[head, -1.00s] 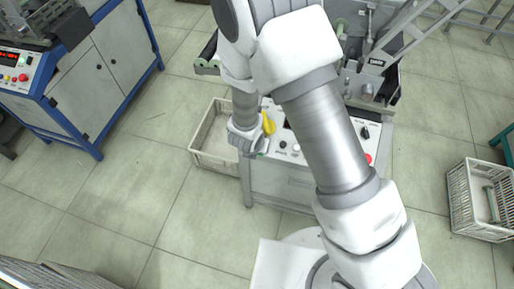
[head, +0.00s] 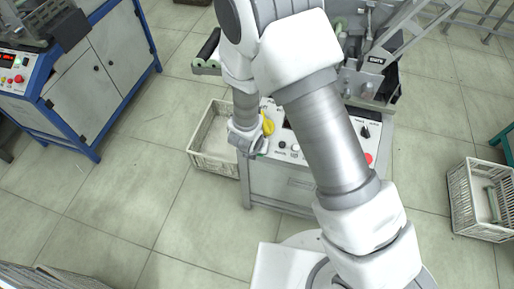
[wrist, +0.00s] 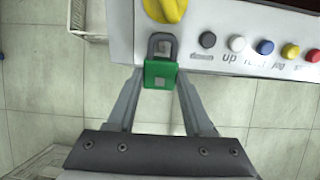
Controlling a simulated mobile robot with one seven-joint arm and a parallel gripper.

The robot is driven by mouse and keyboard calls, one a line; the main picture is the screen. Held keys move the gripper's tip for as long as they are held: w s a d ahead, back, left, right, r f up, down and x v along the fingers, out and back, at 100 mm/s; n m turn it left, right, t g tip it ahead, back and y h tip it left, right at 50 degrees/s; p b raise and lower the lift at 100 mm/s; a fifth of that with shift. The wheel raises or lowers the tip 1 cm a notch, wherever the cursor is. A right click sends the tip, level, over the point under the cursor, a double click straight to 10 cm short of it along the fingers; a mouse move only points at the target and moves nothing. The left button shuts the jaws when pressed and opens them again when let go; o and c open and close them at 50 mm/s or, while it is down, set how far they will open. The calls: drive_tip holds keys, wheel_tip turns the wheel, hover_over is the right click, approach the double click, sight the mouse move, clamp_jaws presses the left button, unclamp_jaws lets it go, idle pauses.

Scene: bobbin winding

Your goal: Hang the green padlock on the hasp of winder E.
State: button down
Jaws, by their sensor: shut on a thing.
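My gripper (wrist: 160,80) is shut on the green padlock (wrist: 160,76), its fingers on either side of the body. The padlock is upright in the wrist view, with its grey shackle toward the front edge of the white control panel (wrist: 205,16). Just beyond the shackle is a yellow handle (wrist: 166,7), partly cut off; I cannot tell whether shackle and handle touch. In the head view my gripper (head: 251,150) is at the panel's left front corner, beside the yellow handle (head: 268,124). The padlock is mostly hidden there. No hasp can be made out.
The panel bears several push buttons (wrist: 237,43) and a black knob (head: 365,132). A cream crate (head: 207,140) stands on the floor left of the machine. Another crate (head: 462,205) is at the right, and a blue-framed cabinet (head: 95,90) at the left. Floor in front is clear.

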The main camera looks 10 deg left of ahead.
drive_tip(key=shift+f, duration=0.15)
drive_tip(key=shift+b+x, duration=0.8)
drive_tip(key=shift+w, duration=0.1)
drive_tip(key=shift+s+f+b, duration=0.3)
drive_tip(key=shift+s+b, duration=0.25)
idle(0.5)
drive_tip(key=shift+c, duration=1.1)
unclamp_jaws()
drive_tip(key=shift+w, duration=0.1)
drive_tip(key=shift+a+r, duration=0.1)
drive_tip(key=shift+r, duration=0.05)
drive_tip(key=p+v, duration=0.7)
drive_tip(key=v, duration=1)
